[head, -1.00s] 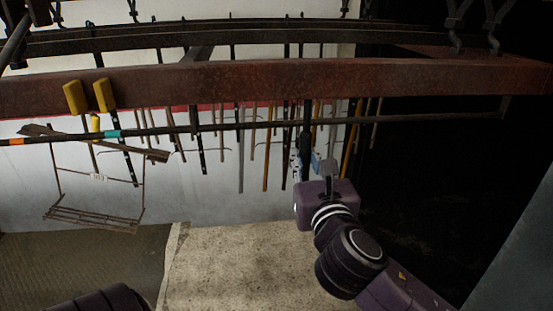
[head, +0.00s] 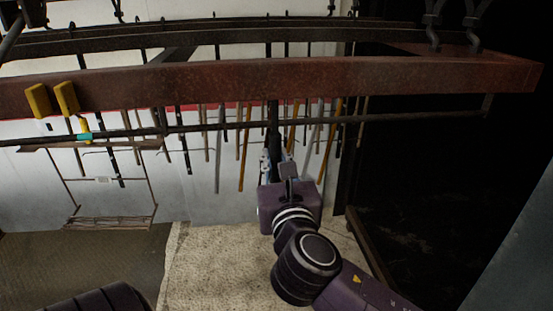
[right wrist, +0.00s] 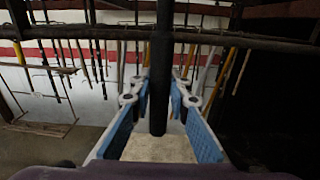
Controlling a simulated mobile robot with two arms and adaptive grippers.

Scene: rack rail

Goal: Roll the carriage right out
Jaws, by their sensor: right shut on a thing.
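My right gripper (head: 275,160) is upright, closed around a dark vertical post (head: 273,120) that hangs below the rust-red beam (head: 300,77). In the right wrist view its two blue-padded fingers (right wrist: 160,95) lie either side of the same post (right wrist: 160,70). The post's upper end is hidden behind the beam. A thin dark rail (head: 370,118) runs below the beam, with a teal band (head: 85,136) near its left part. A wire frame with a slatted base (head: 110,221) hangs at left. I cannot tell which part is the carriage. My left gripper is out of view.
Two yellow blocks (head: 52,99) sit on the beam at left. Several long-handled poles (head: 243,150) hang before the pale wall behind. Black hooks (head: 472,30) hang at upper right. The beam's right end reaches over a dark open area (head: 440,200).

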